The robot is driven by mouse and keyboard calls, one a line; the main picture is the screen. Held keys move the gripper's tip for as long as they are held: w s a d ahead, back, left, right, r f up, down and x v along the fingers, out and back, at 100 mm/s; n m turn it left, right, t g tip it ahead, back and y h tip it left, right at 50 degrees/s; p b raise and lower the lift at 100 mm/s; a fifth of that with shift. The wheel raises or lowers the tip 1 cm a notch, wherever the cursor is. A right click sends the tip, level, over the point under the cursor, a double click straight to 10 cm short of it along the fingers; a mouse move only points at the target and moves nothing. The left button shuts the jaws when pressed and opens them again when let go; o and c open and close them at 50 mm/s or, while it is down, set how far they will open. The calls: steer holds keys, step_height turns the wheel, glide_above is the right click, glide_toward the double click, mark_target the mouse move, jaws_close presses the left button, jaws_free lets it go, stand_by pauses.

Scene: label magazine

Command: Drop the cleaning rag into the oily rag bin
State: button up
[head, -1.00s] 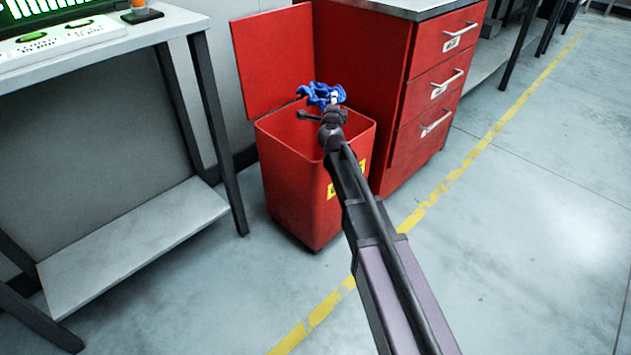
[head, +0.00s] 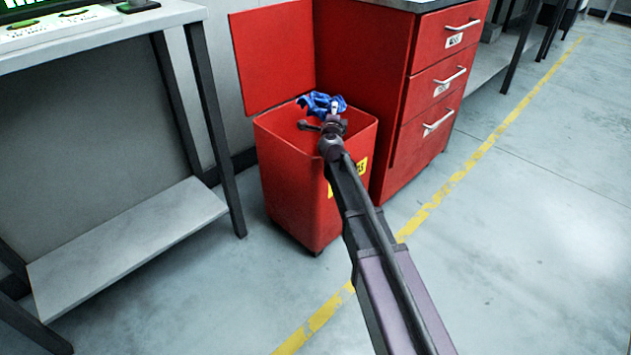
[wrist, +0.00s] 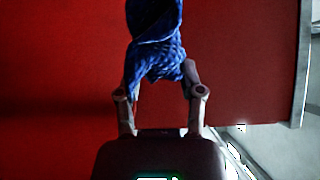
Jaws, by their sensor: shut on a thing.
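The cleaning rag (head: 318,102) is blue and crumpled. My gripper (head: 333,115) is shut on it and holds it over the open mouth of the oily rag bin, towards its back. In the wrist view the rag (wrist: 155,45) hangs between the two fingers of my gripper (wrist: 160,90). The oily rag bin (head: 295,195) is a red box with its lid (head: 272,62) raised at the back and a yellow label on its right face. My arm hides part of that label, and the bin's bottom is hidden.
A red drawer cabinet (head: 430,90) stands close behind and right of the bin. A grey workbench (head: 120,35) with a lower shelf (head: 130,240) is on the left. The floor to the right is clear, crossed by a yellow line (head: 450,185).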

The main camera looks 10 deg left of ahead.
steer(key=o, duration=1.1)
steer(key=s, duration=1.2)
steer(key=shift+d, duration=0.15)
stand_by(0.3)
